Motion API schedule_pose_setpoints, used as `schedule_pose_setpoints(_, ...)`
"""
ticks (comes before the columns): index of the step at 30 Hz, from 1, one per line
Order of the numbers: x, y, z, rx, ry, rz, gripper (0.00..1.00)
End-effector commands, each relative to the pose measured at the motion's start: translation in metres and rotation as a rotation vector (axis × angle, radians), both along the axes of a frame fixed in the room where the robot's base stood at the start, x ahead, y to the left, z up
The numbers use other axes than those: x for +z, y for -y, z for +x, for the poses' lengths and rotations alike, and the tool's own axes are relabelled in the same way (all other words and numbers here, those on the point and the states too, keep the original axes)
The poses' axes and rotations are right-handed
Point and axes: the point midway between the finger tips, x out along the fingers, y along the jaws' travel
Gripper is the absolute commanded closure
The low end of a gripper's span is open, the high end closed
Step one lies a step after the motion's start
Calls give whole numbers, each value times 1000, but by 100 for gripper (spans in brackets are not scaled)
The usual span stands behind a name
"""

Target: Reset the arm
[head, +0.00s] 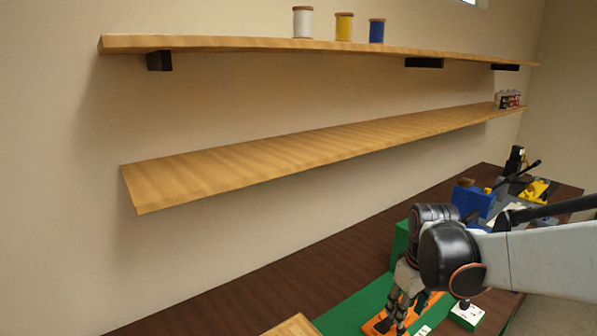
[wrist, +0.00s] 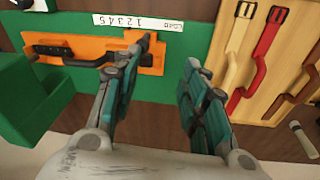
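In the head view my gripper (head: 398,312) points down over the bench at the lower right. An orange fixture (wrist: 92,52) with a dark strap-like piece along it lies on the green mat, close to the left finger. The fixture also shows in the head view (head: 376,326), partly hidden by my gripper. The left fingertip overlaps the fixture's right end in the picture; I cannot tell whether they touch.
A wooden board (wrist: 236,28) with cream, red and brown straps lies right of the gripper. A green block (wrist: 30,95) stands at left. A blue box (head: 472,200) stands farther along the bench. Two wall shelves (head: 250,160) hang above, the upper bearing thread spools (head: 343,27).

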Motion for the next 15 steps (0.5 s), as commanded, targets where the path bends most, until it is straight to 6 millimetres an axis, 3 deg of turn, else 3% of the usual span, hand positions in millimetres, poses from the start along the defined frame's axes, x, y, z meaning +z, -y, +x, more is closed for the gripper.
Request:
schedule_pose_setpoints(6, 36, -14, -40, -104, 110, 19, 60)
schedule_pose_setpoints(15, 63, -30, -95, -245, 260, 71, 60)
